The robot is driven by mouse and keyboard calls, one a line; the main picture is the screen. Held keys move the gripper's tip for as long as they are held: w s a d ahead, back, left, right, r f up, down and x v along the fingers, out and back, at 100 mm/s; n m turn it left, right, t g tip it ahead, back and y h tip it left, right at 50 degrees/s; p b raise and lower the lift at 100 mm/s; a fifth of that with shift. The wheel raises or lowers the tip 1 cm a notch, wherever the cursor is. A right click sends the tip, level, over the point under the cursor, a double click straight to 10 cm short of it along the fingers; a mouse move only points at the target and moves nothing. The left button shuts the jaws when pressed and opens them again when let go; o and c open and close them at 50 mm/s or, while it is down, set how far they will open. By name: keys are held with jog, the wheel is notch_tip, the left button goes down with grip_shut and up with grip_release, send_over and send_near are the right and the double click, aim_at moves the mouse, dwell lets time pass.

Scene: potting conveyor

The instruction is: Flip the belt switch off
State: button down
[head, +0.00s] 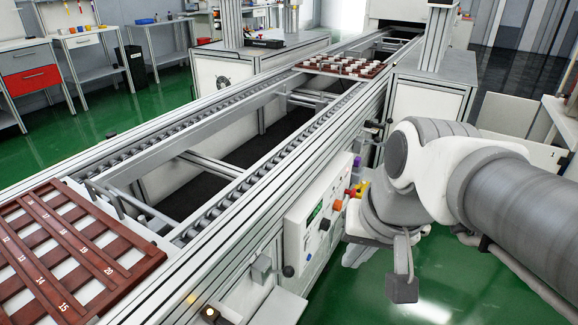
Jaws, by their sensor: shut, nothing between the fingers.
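A white control panel (312,222) is mounted on the near side of the conveyor, with a small green display. Along its right edge are coloured controls: a purple one (357,160), a red one (350,192), an orange one (337,205) and a black one (325,223). A dark round knob (288,271) sits at its lower left corner. I cannot tell which control is the belt switch, or its position. My gripper (403,280) hangs right of the panel, shut and empty, apart from the controls. My arm is close to the panel's upper right edge.
A dark red slotted tray (145,262) with numbers lies on the conveyor (205,135) at the near left. Another red tray (312,66) with white pieces is farther along. Green floor (465,290) is open at right.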

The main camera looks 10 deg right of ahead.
aim_at(310, 241)
jog(key=w+d+f+m+g+y+p, duration=0.1)
jog(key=w+f+m+g+y+p, duration=0.15)
jog(key=w+f+m+y, duration=0.5)
jog(key=w+d+f+m+g+y+p, duration=0.15)
jog(key=w+f+m+g, duration=0.35)
jog(key=m, duration=0.6)
jog(key=w+d+f+m+t+y+p, duration=0.1)
jog(key=d+f+m+t, duration=0.4)
jog(key=m, duration=0.6)
jog(key=w+d+f+m+t+y+p, duration=0.2)
jog(key=w+d+f+m+t+y, duration=0.2)
jog(key=f+m+t, duration=0.6)
notch_tip(310, 241, down, 2)
jog(key=shift+d+m+y, duration=0.4)
jog(key=shift+d+m, duration=0.15)
jog(key=shift+d, duration=0.25)
jog(key=shift+w+a, duration=0.1)
jog(key=shift+w, duration=0.05)
jog(key=b+x, duration=0.3)
jog(key=x, duration=1)
jog(key=shift+w+a, duration=0.2)
jog(key=shift+a, duration=0.15)
jog(key=shift+r, duration=0.1)
